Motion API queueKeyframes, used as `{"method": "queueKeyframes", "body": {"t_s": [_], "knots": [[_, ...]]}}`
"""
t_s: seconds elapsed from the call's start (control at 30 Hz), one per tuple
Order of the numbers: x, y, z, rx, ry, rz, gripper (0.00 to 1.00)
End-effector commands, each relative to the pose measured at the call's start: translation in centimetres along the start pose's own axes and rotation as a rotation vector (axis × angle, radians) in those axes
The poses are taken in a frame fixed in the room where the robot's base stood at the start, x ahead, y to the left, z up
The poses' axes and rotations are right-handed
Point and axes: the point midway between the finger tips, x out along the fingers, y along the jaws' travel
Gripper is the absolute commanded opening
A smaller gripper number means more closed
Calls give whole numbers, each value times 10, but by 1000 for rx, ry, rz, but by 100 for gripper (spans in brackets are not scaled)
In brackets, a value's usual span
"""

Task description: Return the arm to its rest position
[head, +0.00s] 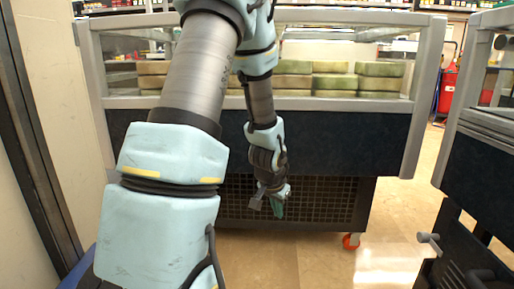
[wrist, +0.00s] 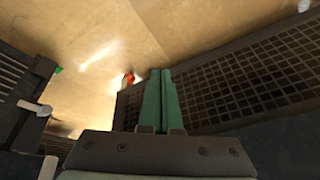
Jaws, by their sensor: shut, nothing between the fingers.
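My arm reaches forward and down in the head view. My gripper (head: 276,208) hangs in front of the dark mesh grille of a display case, above the floor. In the wrist view, the two green fingers of my gripper (wrist: 161,98) lie side by side, shut with nothing between them. The nearer arm links hide part of the case in the head view.
Dark equipment (head: 480,150) stands at the right. A door frame (head: 35,130) is close at the left. Floor (head: 395,225) is clear between case and equipment.

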Motion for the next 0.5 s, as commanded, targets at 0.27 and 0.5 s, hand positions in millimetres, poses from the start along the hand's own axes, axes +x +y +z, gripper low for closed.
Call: {"method": "queueKeyframes", "body": {"t_s": [0.27,0.5], "knots": [[-118,-38,74,-361,-165,-69,0],[-176,-32,120,-572,-246,-60,0]]}}
